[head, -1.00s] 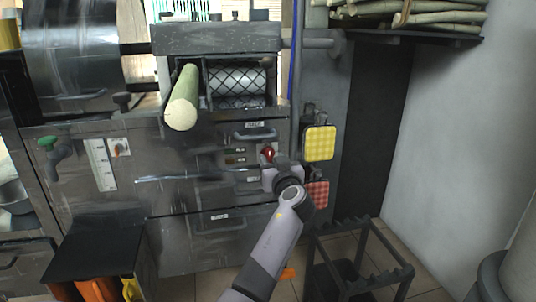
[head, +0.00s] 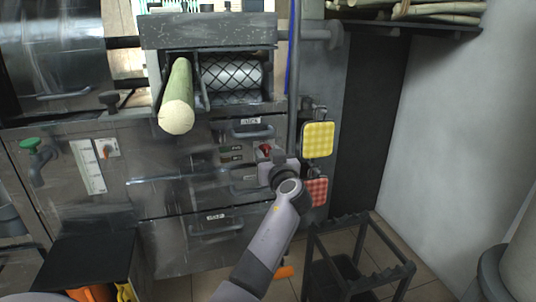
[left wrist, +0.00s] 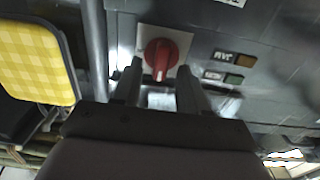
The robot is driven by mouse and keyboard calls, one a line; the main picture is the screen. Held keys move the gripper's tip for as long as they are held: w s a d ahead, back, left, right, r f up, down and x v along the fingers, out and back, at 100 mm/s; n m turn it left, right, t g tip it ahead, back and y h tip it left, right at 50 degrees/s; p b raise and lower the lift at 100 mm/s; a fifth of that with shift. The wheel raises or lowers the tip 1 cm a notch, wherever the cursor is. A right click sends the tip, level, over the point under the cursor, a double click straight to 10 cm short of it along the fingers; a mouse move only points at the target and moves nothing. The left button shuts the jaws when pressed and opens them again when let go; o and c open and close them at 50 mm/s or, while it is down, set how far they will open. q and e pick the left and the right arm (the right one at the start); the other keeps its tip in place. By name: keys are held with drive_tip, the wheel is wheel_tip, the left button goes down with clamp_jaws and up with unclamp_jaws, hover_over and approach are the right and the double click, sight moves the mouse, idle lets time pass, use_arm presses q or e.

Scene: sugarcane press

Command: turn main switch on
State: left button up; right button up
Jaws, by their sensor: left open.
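The red rotary switch (head: 265,148) is on the front panel of the press, on a pale square plate. In the left wrist view its red knob (left wrist: 159,54) shows face-on, with a pale mark on its lower part. My left gripper (left wrist: 160,75) is open, its two fingers pointing at the panel, one on either side of the knob in the picture. I cannot tell whether they touch it. In the head view my left gripper (head: 271,164) covers the area just below the switch. My right gripper is not in view.
Small labelled buttons (left wrist: 233,58) sit beside the switch. A yellow checked pad (head: 317,140) and a red checked pad (head: 315,191) hang to the right. A cane piece (head: 178,98) rests at the rollers. A dark rack (head: 362,222) stands at lower right.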

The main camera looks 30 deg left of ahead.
use_arm(q)
clamp_jaws()
